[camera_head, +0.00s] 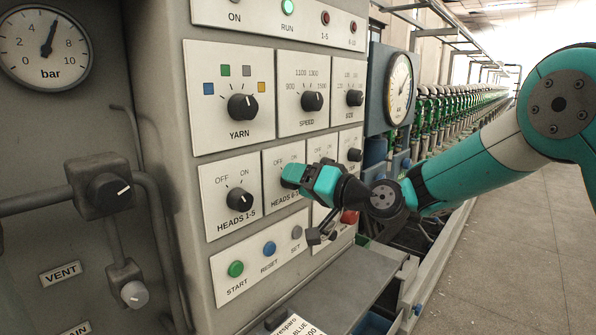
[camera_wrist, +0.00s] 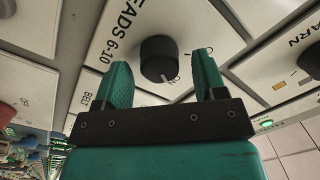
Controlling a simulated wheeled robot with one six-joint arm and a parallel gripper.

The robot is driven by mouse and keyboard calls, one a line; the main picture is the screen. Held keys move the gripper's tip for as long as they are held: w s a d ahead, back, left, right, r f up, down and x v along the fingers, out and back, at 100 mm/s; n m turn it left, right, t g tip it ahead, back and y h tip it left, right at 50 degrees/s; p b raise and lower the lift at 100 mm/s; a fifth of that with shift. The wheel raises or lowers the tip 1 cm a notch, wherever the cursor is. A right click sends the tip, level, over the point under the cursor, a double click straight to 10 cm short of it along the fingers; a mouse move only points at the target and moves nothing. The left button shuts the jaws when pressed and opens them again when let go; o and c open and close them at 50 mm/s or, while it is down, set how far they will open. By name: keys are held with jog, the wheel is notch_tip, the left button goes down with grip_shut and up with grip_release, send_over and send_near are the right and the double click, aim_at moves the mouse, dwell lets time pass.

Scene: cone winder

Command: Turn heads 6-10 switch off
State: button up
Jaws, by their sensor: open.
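The HEADS 6-10 switch is a round black knob (camera_wrist: 158,58) on a white plate in the wrist view. My gripper (camera_wrist: 165,80) is open, with one teal finger to each side of the knob in that view. I cannot tell whether either finger touches it. In the head view my gripper (camera_head: 302,176) is at the HEADS 6-10 plate (camera_head: 279,160) and hides the knob.
The HEADS 1-5 knob (camera_head: 239,200) is close on the left. Above are the YARN knob (camera_head: 242,107) and SPEED knob (camera_head: 312,101). Below are START (camera_head: 236,269), RESET (camera_head: 269,249) and SET (camera_head: 296,232) buttons. A grey ledge (camera_head: 350,285) juts out below; the aisle floor (camera_head: 500,250) is clear.

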jog(key=shift+w+a, duration=0.2)
jog(key=shift+a, duration=0.15)
jog(key=shift+c, duration=0.4)
jog(key=c, duration=0.8)
jog(key=shift+c, duration=0.2)
